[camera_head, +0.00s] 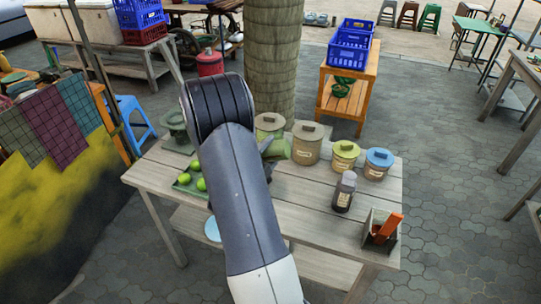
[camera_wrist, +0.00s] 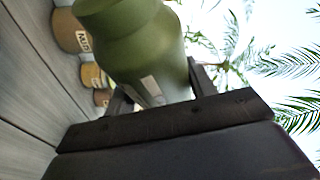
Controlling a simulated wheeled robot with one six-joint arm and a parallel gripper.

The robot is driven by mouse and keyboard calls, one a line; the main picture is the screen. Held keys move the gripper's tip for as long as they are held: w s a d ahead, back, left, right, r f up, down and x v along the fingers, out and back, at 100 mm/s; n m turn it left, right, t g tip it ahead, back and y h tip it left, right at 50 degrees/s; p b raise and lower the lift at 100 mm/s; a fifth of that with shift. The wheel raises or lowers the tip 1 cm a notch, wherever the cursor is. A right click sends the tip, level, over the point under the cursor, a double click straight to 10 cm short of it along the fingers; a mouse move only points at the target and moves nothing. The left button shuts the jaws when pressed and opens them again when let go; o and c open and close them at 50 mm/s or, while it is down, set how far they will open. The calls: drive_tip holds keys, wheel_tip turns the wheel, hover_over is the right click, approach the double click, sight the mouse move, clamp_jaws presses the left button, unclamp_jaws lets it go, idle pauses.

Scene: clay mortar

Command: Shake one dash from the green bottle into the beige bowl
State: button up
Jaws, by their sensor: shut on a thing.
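The green bottle (camera_wrist: 140,45) is held between the two dark fingers of my gripper (camera_wrist: 160,88) in the wrist view. The camera there is rolled, with the table on the left and sky on the right, and the bottle looks tipped well over towards its side. In the head view, part of the green bottle (camera_head: 278,149) shows just right of my arm, above the table in front of the canisters. My gripper (camera_head: 266,146) is mostly hidden behind my arm there. I cannot make out the beige bowl in either view; my arm covers the middle of the table.
Limes (camera_head: 201,184) and a green mortar (camera_head: 175,126) are left.

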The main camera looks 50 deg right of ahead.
sight(270, 159)
wheel_tip(270, 159, down, 3)
drive_tip(key=m+y+b, duration=0.1)
drive_tip(key=m+b, duration=0.1)
drive_tip(key=m, duration=0.1)
drive_tip(key=m+y+b, duration=0.1)
drive_tip(key=m, duration=0.2)
drive_tip(key=shift+w+g+b, duration=0.1)
drive_tip(key=shift+g+b, duration=0.2)
drive_tip(key=shift+b, duration=0.1)
drive_tip(key=w+m+y, duration=0.1)
drive_tip(key=w+a+m, duration=0.1)
drive_tip(key=m, duration=0.1)
drive_tip(key=shift+a+m+y, duration=0.1)
drive_tip(key=shift+m+y, duration=0.2)
drive_tip(key=shift+y, duration=0.1)
